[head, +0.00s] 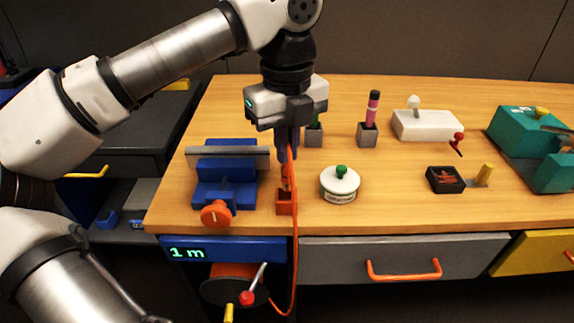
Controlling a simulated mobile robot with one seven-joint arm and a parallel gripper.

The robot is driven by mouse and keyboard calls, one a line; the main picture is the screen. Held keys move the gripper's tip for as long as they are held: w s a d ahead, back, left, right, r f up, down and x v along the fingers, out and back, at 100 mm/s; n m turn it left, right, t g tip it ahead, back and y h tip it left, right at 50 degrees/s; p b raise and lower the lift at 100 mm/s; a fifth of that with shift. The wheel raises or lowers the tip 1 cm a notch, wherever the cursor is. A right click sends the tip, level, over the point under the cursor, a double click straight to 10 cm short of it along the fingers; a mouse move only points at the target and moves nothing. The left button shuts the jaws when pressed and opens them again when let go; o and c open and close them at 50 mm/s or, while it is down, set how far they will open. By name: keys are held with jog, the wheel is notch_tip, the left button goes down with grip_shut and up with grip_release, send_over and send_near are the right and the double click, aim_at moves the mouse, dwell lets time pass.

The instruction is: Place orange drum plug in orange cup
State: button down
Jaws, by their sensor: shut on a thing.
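My gripper (289,157) points straight down over the front of the workbench and is shut on the orange drum plug (289,178). Part of the plug is hidden between the fingers. The small orange cup (285,207) stands on the bench directly below the plug. The plug's lower end overlaps the cup's top in this view; I cannot tell whether it is inside or just above. An orange cable (296,235) runs from the plug down over the bench's front edge to the cable drum (236,286) below.
A blue vise (225,180) with an orange knob stands close left of the cup. A round white tin (340,185) with a green knob stands close right. Pen holders (367,134), a white joystick box (428,125) and a black tray (445,180) are farther right. The front right bench top is clear.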

aim_at(287, 166)
jog(key=shift+f, duration=2.05)
jog(key=shift+f+b, duration=0.25)
jog(key=shift+b, duration=0.1)
jog(key=c, duration=1.6)
grip_release()
jog(key=shift+r, duration=0.1)
jog(key=shift+r, duration=0.1)
notch_tip(287, 166, up, 12)
jog(key=shift+r+p, duration=0.1)
jog(key=shift+p, duration=0.65)
